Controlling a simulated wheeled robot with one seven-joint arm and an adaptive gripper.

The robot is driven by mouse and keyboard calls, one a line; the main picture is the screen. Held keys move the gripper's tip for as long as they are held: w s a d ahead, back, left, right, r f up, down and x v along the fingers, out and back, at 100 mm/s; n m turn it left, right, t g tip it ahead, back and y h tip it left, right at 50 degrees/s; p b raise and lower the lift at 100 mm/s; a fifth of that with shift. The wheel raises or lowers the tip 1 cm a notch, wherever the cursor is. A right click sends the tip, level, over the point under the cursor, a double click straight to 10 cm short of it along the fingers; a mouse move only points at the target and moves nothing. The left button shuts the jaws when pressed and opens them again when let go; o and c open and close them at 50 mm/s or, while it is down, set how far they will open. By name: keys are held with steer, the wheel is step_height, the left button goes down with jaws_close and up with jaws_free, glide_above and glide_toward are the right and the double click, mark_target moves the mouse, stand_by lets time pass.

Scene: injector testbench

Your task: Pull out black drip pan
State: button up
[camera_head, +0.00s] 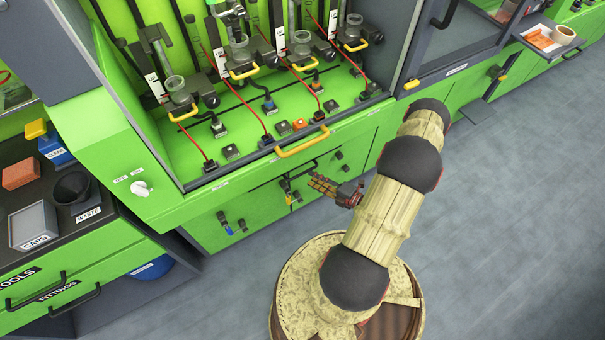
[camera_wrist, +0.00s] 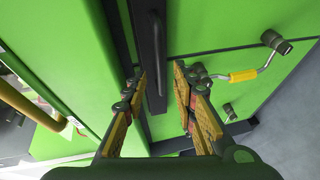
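The black drip pan (camera_wrist: 143,30) shows in the wrist view as a narrow dark front, set between the green bench edge and the green lower panel. Its black bar handle (camera_wrist: 159,50) runs lengthwise between the fingers of my gripper (camera_wrist: 160,78). The fingers are spread, one on each side of the handle, with gaps visible. In the head view my gripper (camera_head: 318,184) is at the bench's lower front, just under the overhanging edge. There the pan is mostly hidden by that edge and my gripper.
Valves with a yellow-sleeved pipe (camera_wrist: 243,75) stick out of the lower panel beside my gripper. A yellow handle (camera_head: 302,141) is on the bench edge above. A drawer cabinet (camera_head: 70,270) stands at left. Grey floor (camera_head: 510,220) to the right is open.

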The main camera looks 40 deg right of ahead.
mark_target(303, 173)
steer(key=shift+b+x, duration=0.7)
steer(key=shift+x, duration=2.45)
steer(key=shift+c, duration=0.5)
jaws_close()
